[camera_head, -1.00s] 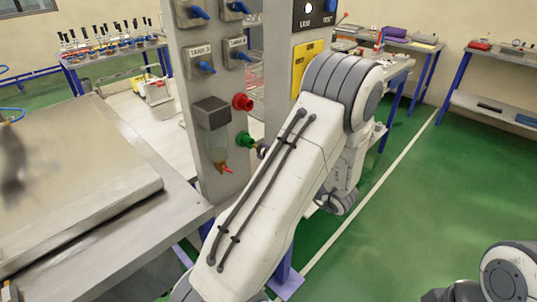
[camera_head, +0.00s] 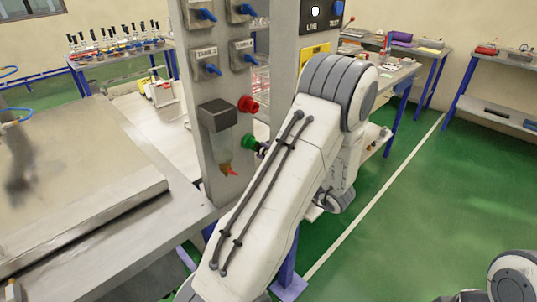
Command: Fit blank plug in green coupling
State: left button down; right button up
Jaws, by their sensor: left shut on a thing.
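The green coupling (camera_head: 248,142) sticks out of the grey panel post, below the red coupling (camera_head: 247,104). My left gripper (camera_head: 263,149) shows only as a small dark and pale piece just right of the green coupling. My own arm hides most of it. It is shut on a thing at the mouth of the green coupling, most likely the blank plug. The plug is too small and covered to make out, and I cannot tell whether it touches or sits in the coupling. My right gripper is not in view.
The panel post carries blue-handled valves (camera_head: 207,15) and a filter bowl with a grey cap (camera_head: 217,114), left of the coupling. A metal bench (camera_head: 90,200) fills the left. Green floor (camera_head: 420,220) is clear at right.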

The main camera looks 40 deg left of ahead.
pick_arm(q)
jog(key=shift+a, duration=0.35)
jog(key=c, duration=0.6)
grip_release()
jog(key=d+b, duration=0.1)
jog(key=d, duration=0.6)
jog(key=shift+s, duration=0.25)
jog(key=d+b, duration=0.2)
jog(key=d, duration=0.8)
jog(key=shift+s+d, duration=0.25)
jog(key=shift+s, duration=0.2)
